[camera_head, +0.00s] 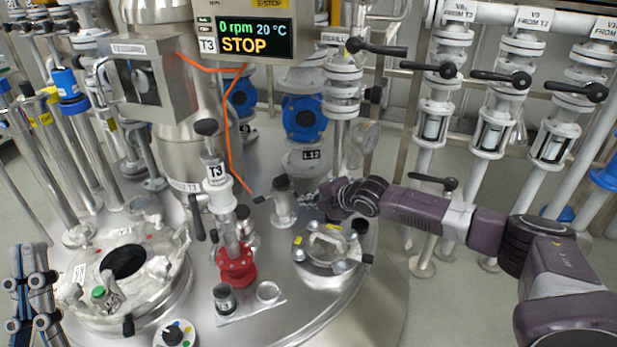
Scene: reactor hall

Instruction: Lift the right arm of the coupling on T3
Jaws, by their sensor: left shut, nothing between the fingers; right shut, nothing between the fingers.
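The T3 coupling is a steel and white upright fitting with a white T3 label (217,175), standing on a red flange (236,266) on the vessel lid. A black-ended arm (196,216) hangs at its left side. A dark-ended arm (259,198) sticks out low at its right side. My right gripper (309,199) is to the right of the coupling, apart from it, beyond a small capped steel post; it is small and dark in the picture, and shut and empty. My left gripper (31,322) is at the lower left corner, far from the coupling, shut and empty.
A capped steel post (284,203) stands between the coupling and my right gripper. An orange cable (229,130) hangs close behind the coupling from the STOP display (243,40). A round sight port (325,248) and an open manway (126,262) flank the red flange. Valved pipes (432,130) stand right.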

